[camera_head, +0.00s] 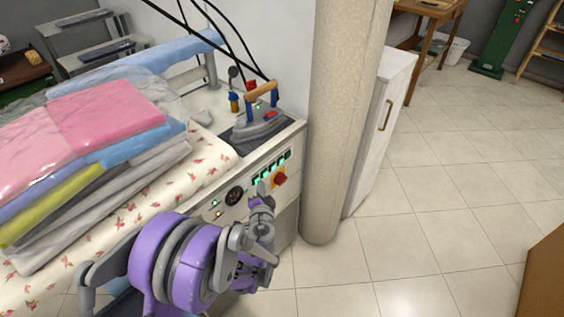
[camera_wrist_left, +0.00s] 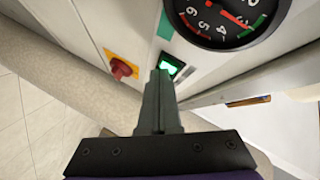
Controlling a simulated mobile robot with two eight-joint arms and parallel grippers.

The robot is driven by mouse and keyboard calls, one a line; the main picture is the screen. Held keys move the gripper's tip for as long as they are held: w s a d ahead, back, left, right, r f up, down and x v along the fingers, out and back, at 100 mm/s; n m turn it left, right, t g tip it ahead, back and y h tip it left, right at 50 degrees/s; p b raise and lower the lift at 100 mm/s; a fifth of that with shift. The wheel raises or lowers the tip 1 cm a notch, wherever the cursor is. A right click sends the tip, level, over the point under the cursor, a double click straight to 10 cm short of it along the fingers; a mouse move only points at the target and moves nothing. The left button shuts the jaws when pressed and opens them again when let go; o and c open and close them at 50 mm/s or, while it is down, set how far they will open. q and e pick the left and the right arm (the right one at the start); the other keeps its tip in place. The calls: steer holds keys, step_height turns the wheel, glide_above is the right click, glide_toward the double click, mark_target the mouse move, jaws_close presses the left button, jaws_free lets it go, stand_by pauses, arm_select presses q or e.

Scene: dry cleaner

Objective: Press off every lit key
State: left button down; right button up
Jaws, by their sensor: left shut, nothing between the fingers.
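The control panel is on the white front of the ironing station. It carries a row of several small dark keys (camera_head: 272,163) with green light on them; how many are lit is too small to tell. In the left wrist view one key (camera_wrist_left: 171,65) glows bright green in a dark frame. My left gripper (camera_head: 262,189) is shut and empty, in front of the panel just below the key row. In the wrist view its fingertips (camera_wrist_left: 158,76) are just beside the glowing key and partly cover it; contact cannot be told. My right gripper is not in view.
A red knob on a yellow plate (camera_head: 280,180) and a round gauge (camera_head: 234,195) flank the keys. An iron (camera_head: 262,122) stands above on the station, beside folded, wrapped laundry (camera_head: 105,112). A beige column (camera_head: 340,130) stands close right.

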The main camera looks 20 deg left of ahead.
arm_select(q)
steer(key=shift+d, duration=0.1)
stand_by(0.3)
steer(key=shift+s+d, duration=0.15)
steer(key=shift+d, duration=0.2)
steer(key=shift+d, duration=0.1)
steer(key=d, duration=0.1)
steer(key=s+d, duration=0.1)
steer(key=d, duration=0.1)
steer(key=s+d, duration=0.1)
steer(key=d, duration=0.1)
steer(key=shift+d, duration=0.2)
stand_by(2.2)
steer(key=w+d+b, duration=0.3)
steer(key=d+b, duration=0.1)
steer(key=b, duration=0.1)
steer(key=shift+w+a+b, duration=0.2)
steer(key=shift+w+a, duration=0.25)
steer(key=shift+a, duration=0.95)
steer(key=shift+w+a+b, duration=0.15)
steer(key=shift+w+a, duration=0.35)
steer(key=shift+a, duration=0.85)
steer(key=shift+w+a+b, duration=0.2)
steer(key=shift+w+a, duration=0.25)
steer(key=shift+a, duration=0.95)
